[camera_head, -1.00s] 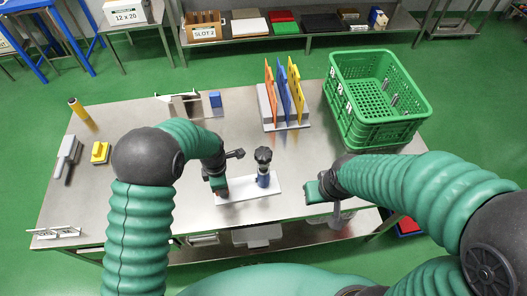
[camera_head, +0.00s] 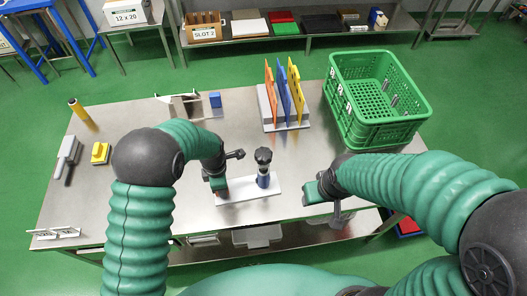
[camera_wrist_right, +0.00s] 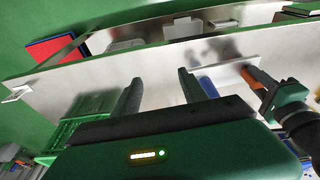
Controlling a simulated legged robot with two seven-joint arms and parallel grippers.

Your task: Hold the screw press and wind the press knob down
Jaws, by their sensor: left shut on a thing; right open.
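My left gripper (camera_head: 221,190) is shut at the left end of the press, on a brown-orange upright part that also shows in the right wrist view (camera_wrist_right: 251,75). My right gripper (camera_head: 314,192) is to the right of the press, apart from it. In the right wrist view its two fingers (camera_wrist_right: 162,92) are spread, with nothing between them. The knob is not clear in that view.
A rack with orange, blue and yellow dividers (camera_head: 285,125) stands behind the press. A green crate (camera_head: 375,132) is at the back right.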

